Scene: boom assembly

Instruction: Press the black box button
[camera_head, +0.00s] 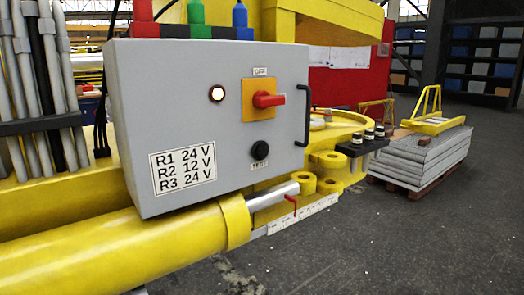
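The black round button (260,149) is on the front of a grey control box (140,110), low and right of its middle. A small label (259,163) sits just below the button; its text is too small to read surely. Above the button is a red rotary switch (268,99) on a yellow plate, under a label reading OFF. Neither of my grippers is in view, and nothing covers the button.
A black handle (306,116) sticks out at the box's right edge. A thick yellow cylinder (120,255) runs below the box. Grey hoses (40,80) stand at the left. A stack of grey plates (420,155) lies on a pallet at the right. The dark floor (400,240) is clear at front right.

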